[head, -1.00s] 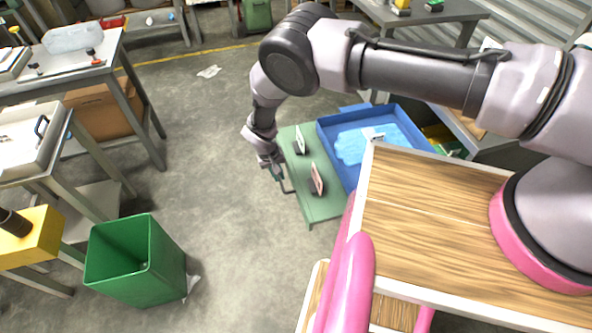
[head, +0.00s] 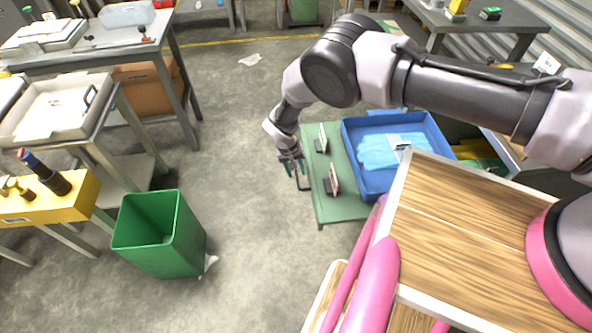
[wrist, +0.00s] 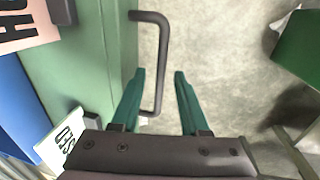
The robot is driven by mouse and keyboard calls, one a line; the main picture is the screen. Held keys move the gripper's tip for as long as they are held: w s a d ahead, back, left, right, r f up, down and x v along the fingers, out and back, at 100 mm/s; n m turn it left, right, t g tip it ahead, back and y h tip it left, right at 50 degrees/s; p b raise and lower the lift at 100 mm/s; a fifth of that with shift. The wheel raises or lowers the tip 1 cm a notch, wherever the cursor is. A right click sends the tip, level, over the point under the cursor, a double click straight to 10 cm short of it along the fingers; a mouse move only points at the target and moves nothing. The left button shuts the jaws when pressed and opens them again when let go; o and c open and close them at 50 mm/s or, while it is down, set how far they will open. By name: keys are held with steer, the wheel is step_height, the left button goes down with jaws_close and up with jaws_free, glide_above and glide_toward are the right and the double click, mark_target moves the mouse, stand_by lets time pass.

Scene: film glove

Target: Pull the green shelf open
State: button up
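The green shelf (head: 340,208) is a flat green board at knee height beside the blue tray. It shows at the left of the wrist view (wrist: 92,60). A dark bar handle (wrist: 163,55) stands out from its edge over the floor; it also shows in the head view (head: 308,187). My gripper (wrist: 160,74) is open, with its two teal fingers apart and the handle's long bar between them. I see gaps between the bar and both fingers. In the head view my gripper (head: 296,168) is at the shelf's left edge.
Two small upright signs (head: 322,138) (head: 333,180) stand on the shelf. A green bin (head: 160,240) and a yellow-topped stand (head: 70,205) are at the left. The concrete floor (head: 250,130) left of the shelf is mostly clear.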

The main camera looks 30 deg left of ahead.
step_height(320, 180, up, 11)
steer(key=s+a, duration=0.1)
steer(key=shift+a+f, duration=0.2)
steer(key=shift+a, duration=0.15)
steer(key=shift+r, duration=0.1)
stand_by(0.5)
